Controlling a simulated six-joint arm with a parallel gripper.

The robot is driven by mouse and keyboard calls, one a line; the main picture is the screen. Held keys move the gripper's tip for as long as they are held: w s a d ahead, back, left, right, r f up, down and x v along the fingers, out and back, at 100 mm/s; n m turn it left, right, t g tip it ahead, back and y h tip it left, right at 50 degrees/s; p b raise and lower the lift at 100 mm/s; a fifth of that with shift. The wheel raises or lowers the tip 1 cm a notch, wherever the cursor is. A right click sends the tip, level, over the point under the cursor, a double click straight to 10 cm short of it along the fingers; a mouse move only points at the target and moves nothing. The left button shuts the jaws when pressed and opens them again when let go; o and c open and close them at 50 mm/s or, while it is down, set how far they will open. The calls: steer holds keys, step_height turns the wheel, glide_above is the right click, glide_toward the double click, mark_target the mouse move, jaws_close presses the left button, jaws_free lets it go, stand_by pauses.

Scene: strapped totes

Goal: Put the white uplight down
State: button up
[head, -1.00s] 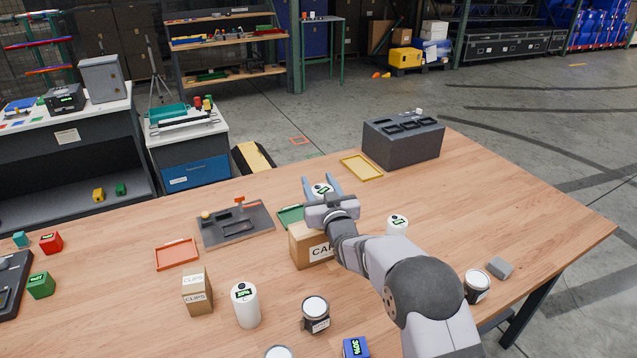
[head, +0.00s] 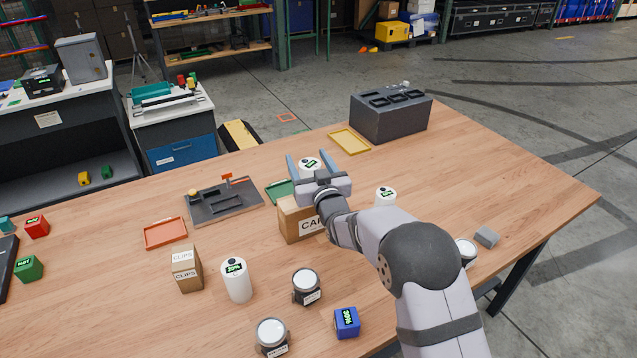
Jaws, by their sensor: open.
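A white uplight (head: 309,166), a white cylinder with a green-lit display, sits between the fingers of my gripper (head: 309,156) near the middle of the table. The gripper is open, with one blue finger on each side of the uplight and a gap showing. The uplight's lower part is hidden behind the gripper body, so I cannot tell what it rests on.
A cardboard box (head: 290,222) stands in front of the gripper, and a green tray (head: 276,191) shows partly behind it. A yellow tray (head: 349,131) and a dark grey block (head: 391,121) lie beyond. Dark jars (head: 307,294) stand in front. The table's right side is mostly clear.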

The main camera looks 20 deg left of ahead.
steer(key=b+v, duration=0.3)
steer(key=v, duration=0.7)
steer(key=shift+d, duration=0.15)
steer(key=s+d+f+m+g+h, duration=0.1)
steer(key=s+d+f+g+h, duration=0.2)
steer(key=d, duration=0.4)
steer(key=s+d+f+m+g+h, duration=0.2)
steer(key=s+d+f, duration=0.1)
steer(key=d+f, duration=0.4)
steer(key=s+d+f+m+g+h, duration=0.1)
steer(key=s+d+f+g+h, duration=0.15)
steer(key=d, duration=0.55)
steer(key=s+d+f+m+g+h, duration=0.1)
steer(key=s+d, duration=0.4)
steer(key=s, duration=0.6)
steer(key=s+d+f+m+g+h, duration=0.1)
steer(key=s+d+f+g, duration=0.2)
steer(key=s, duration=0.9)
steer(key=d+g, duration=0.3)
steer(key=shift+d+f+m, duration=0.2)
steer(key=shift+f+m, duration=0.15)
steer(key=shift+m, duration=0.05)
steer(key=shift+s+g+h, duration=0.1)
steer(key=shift+g+h, duration=0.15)
